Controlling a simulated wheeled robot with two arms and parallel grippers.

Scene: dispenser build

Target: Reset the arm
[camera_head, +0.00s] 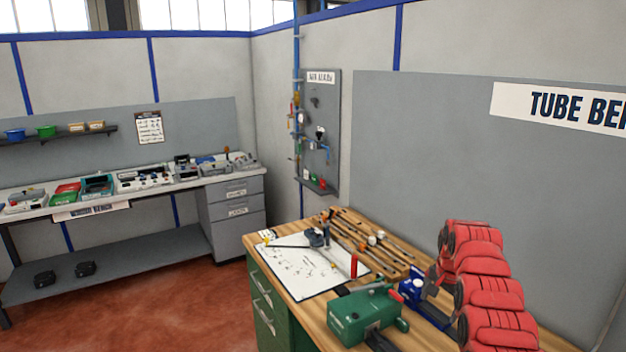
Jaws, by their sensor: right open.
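My right arm (485,290), red and jointed, comes in at the lower right over the wooden workbench (312,283). Its gripper (432,282) shows small and dark at the left side of the arm, close to a blue tool on the bench. The jaws are open and nothing shows between them. Whether the gripper touches the blue tool I cannot tell. My left arm and left gripper are out of view.
The bench holds a green machine (362,315), a blue tool (412,290), a white drawing sheet (305,262) and several rods (362,235). A grey panel (318,130) hangs behind. A second bench (150,190) stands left. Red floor (160,310) lies clear between.

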